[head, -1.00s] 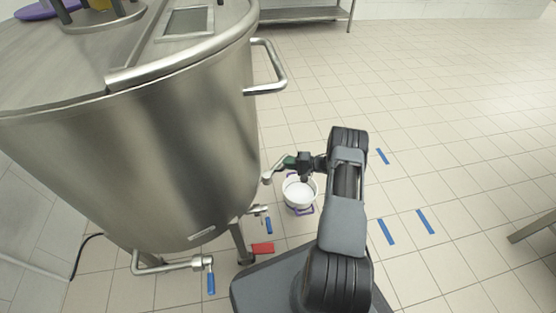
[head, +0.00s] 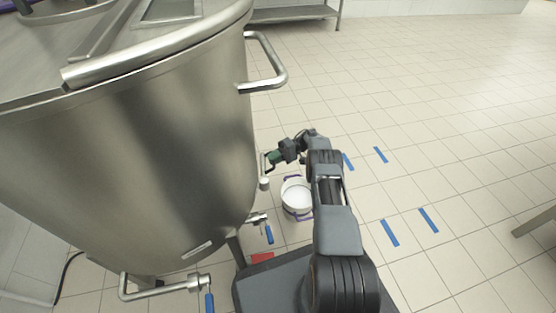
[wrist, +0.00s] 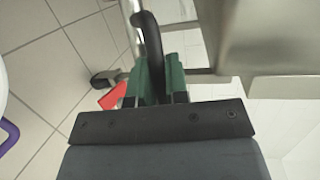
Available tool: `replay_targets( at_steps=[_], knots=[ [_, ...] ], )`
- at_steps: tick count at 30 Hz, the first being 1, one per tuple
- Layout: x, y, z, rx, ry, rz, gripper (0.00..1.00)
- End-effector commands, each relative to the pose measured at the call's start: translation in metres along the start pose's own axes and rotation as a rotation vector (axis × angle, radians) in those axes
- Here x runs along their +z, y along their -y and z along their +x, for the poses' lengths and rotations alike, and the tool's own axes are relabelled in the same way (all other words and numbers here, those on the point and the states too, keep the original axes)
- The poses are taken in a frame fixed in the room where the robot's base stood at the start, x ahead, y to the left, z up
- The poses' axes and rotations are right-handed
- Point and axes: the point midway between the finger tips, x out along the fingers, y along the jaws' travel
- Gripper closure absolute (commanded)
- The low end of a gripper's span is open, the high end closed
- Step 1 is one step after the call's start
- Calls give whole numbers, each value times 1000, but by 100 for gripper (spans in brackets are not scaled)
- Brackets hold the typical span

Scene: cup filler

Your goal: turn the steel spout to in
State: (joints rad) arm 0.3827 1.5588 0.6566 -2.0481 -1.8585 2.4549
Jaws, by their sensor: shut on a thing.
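The steel spout (head: 264,183) shows low beside the right wall of the big steel tank, its end hanging down. My gripper (head: 274,157), with green fingers, is at the spout, close to the tank wall. In the wrist view my gripper (wrist: 155,82) is shut on a dark curved bar of the spout (wrist: 150,38). A pale steel tube (wrist: 131,22) runs just left of that bar. The fingers hide the lower part of the bar. I cannot tell where the spout joins the tank.
The steel tank (head: 140,150) fills the left. A white bucket (head: 297,199) with purple handles stands on the floor right of the spout. Blue-handled valves (head: 269,234) and a red block (head: 262,258) are low by the tank. Blue floor strips (head: 389,232) mark open floor at right.

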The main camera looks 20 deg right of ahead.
Motion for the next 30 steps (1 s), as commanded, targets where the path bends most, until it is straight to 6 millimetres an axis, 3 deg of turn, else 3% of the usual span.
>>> replay_targets(
  at_steps=[24,25,30],
  knots=[
    [-5,1,6,1,54,-11,100],
    [-5,1,6,1,54,-11,84],
    [-4,1,4,2,51,-10,68]
  ],
)
